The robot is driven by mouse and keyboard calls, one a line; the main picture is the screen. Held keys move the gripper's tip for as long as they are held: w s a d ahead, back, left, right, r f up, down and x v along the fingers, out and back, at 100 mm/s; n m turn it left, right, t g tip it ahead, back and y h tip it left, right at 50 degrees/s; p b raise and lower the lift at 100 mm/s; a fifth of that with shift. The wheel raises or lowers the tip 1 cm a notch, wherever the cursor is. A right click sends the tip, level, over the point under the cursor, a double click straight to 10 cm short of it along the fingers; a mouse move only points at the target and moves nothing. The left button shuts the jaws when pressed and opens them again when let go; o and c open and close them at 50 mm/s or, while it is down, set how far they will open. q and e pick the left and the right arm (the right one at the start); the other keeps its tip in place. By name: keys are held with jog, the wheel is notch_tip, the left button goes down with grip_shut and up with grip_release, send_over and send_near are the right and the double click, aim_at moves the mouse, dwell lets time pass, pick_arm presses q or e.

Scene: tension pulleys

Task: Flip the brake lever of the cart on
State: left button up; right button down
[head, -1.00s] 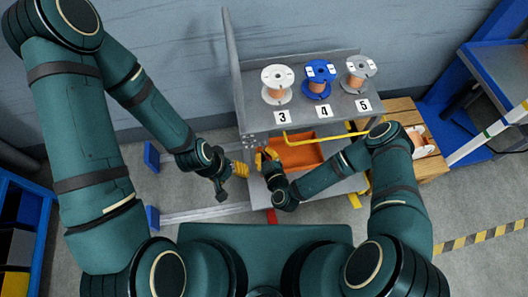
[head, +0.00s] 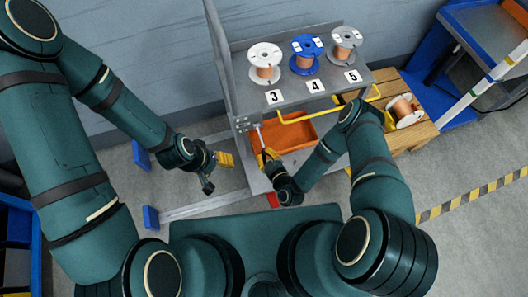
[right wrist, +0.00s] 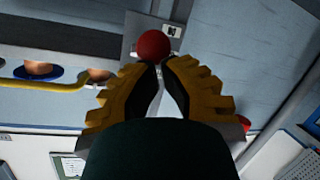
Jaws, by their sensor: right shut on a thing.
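The grey cart (head: 246,76) stands in front of me, its left side panel upright. A thin light rod (head: 260,138), which looks like the brake lever, shows at its lower left front. My right gripper (head: 266,158) is at the near end of this rod. In the right wrist view its yellow fingers (right wrist: 160,75) are closed on a narrow part, with a red ball knob (right wrist: 154,45) just beyond the fingertips. The lever's pivot is hidden. My left gripper (head: 226,160) hangs left of the lever, apart from it; its finger gap is too small to judge.
A white spool (head: 264,56), a blue spool (head: 304,46) and a grey spool (head: 346,38) stand on the cart's top. An orange bin (head: 290,132) and yellow bar (head: 312,116) are below. A wooden pallet (head: 415,134) stands right.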

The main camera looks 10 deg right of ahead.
pick_arm(q)
jog(key=shift+w+a+f+b, duration=0.1)
jog(key=shift+w+f+b, duration=0.2)
jog(key=shift+f, duration=0.2)
pick_arm(e)
jog(key=shift+w+f, duration=0.15)
jog(key=shift+f, duration=0.8)
jog(key=shift+a, duration=0.1)
pick_arm(q)
jog(key=shift+s, duration=0.15)
